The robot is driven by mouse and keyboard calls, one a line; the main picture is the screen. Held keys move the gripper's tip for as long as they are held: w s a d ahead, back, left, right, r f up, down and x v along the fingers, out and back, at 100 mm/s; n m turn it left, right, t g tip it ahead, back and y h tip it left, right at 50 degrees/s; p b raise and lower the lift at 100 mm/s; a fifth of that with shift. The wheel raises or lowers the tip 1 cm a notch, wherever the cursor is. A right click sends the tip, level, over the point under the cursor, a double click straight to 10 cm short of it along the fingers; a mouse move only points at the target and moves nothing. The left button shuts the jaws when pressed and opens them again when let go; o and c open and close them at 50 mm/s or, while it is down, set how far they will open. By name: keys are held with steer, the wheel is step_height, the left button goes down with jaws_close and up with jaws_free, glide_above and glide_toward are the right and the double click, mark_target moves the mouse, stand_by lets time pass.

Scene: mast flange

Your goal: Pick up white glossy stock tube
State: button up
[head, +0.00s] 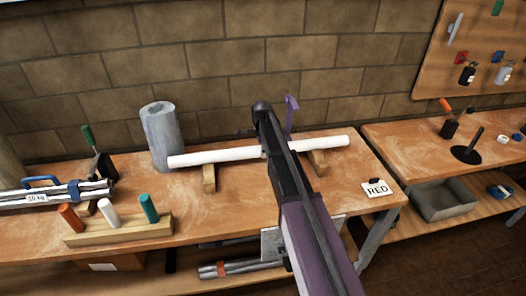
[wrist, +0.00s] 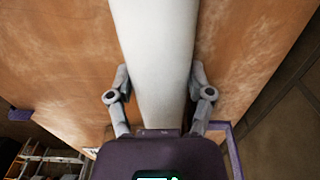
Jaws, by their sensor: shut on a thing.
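The white glossy stock tube (head: 215,156) lies level across the workbench in the head view, with wooden rests at its left and right parts. In the wrist view the tube (wrist: 155,60) runs from the top edge down between the fingers. My gripper (wrist: 159,90) is shut on the tube, one finger on each side. In the head view my arm hides the middle of the tube and most of the gripper. I cannot tell whether the tube touches the rests.
A grey cylinder (head: 161,137) stands behind the tube's left end. A wooden block (head: 120,230) with orange, white and green pegs is at the front left. A second bench (head: 400,150) stands to the right.

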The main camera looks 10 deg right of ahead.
steer(key=shift+r, duration=0.1)
step_height(320, 180, up, 3)
steer(key=p, duration=0.3)
steer(key=shift+r+p, duration=0.15)
steer(key=shift+p, duration=0.15)
steer(key=s+a+r+p, duration=0.1)
steer(key=s, duration=1.5)
steer(key=shift+a+r, duration=0.2)
steer(key=shift+r, duration=0.05)
steer(key=shift+r+p, duration=0.1)
steer(key=shift+p, duration=0.25)
step_height(320, 180, up, 12)
steer(key=p, duration=1.1)
steer(key=shift+p, duration=0.35)
